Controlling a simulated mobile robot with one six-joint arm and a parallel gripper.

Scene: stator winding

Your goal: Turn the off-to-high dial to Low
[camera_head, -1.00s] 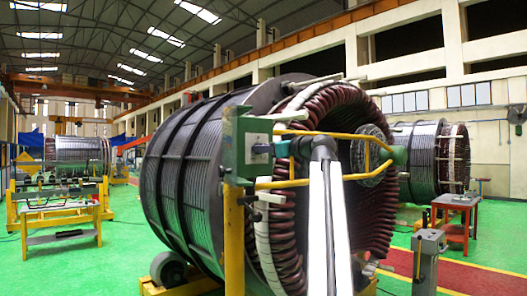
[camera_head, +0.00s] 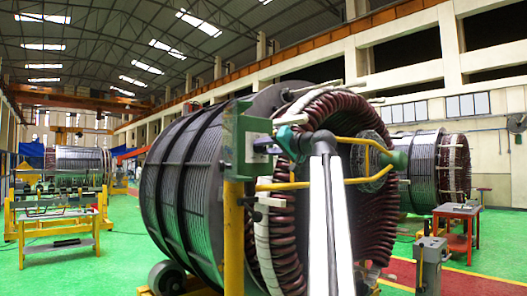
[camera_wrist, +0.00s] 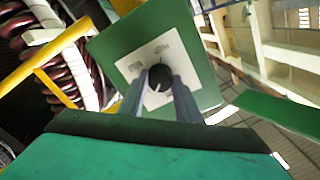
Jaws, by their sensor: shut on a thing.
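The dial (camera_wrist: 159,76) is a dark round knob on a white label plate (camera_wrist: 134,66) fixed to a green box (camera_wrist: 207,85). My gripper (camera_wrist: 160,82) is shut on the dial, one grey finger on each side. The label's markings are rotated and too small to read surely, and the dial's pointer setting is unclear. In the head view the green box (camera_head: 229,140) stands on a yellow post, with my gripper (camera_head: 268,145) reaching it from the right. The dial itself is hidden there by the gripper.
A large stator (camera_head: 185,185) with dark red coils (camera_head: 378,215) stands right behind the box. Yellow rails (camera_head: 275,186) run close to my arm. A grey pedestal (camera_head: 430,262) and a red table (camera_head: 457,212) stand at right.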

